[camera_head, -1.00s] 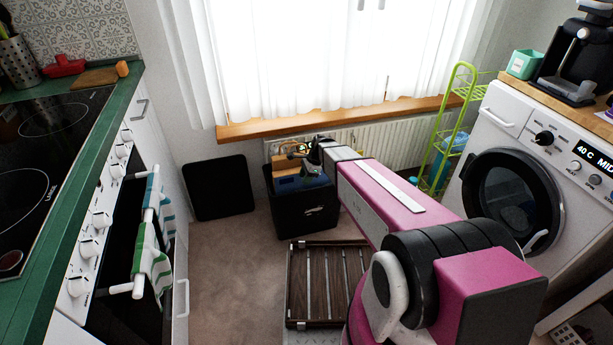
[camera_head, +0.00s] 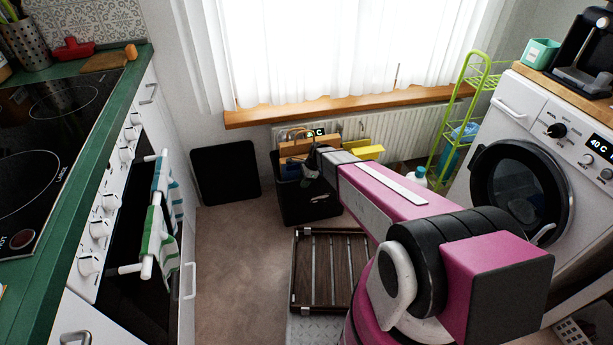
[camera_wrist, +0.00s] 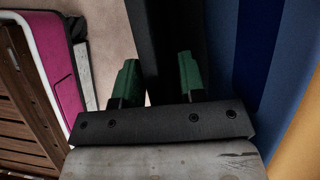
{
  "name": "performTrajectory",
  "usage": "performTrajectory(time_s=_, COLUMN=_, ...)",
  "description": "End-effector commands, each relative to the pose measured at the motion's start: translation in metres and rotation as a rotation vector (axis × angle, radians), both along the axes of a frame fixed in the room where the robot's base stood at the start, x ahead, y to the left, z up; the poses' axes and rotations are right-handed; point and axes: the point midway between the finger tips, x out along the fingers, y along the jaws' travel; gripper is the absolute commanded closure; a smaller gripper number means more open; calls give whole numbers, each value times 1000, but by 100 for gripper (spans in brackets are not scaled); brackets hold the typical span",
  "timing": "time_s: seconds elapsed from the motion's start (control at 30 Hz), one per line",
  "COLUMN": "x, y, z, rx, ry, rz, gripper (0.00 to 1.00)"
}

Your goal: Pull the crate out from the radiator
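The crate (camera_head: 308,207) is a black open-topped box on the floor, close in front of the white radiator (camera_head: 405,130) under the window. It holds blue, tan and yellow flat items (camera_head: 372,152). My gripper (camera_head: 312,168) is at the crate's top, partly hidden by my arm in the head view. In the wrist view, the two green fingertips (camera_wrist: 157,80) are apart. A dark crate wall (camera_wrist: 160,30) runs between them, with floor on the left and the blue contents (camera_wrist: 255,60) on the right. I cannot tell whether either finger touches the wall.
A dark slatted wooden rack (camera_head: 322,270) lies in front of the crate. A black panel (camera_head: 225,173) leans at the wall to its left. A green shelf stand (camera_head: 465,120) and a washing machine (camera_head: 520,180) stand to the right. Carpet (camera_head: 235,250) is clear at left.

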Motion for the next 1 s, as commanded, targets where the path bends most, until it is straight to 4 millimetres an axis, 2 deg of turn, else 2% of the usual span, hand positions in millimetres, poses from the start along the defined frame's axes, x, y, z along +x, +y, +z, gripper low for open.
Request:
performTrajectory(time_s=0.4, x=-1, y=2, z=-6, rx=0, ry=0, rz=0, gripper=63)
performTrajectory(time_s=0.43, x=-1, y=2, z=-6, rx=0, ry=0, rz=0, gripper=69)
performTrajectory(time_s=0.5, x=-1, y=2, z=-6, rx=0, ry=0, rz=0, gripper=92)
performTrajectory(time_s=0.53, x=-1, y=2, z=-6, rx=0, ry=0, rz=0, gripper=100)
performTrajectory(time_s=1.0, x=-1, y=2, z=-5, rx=0, ry=0, rz=0, gripper=100)
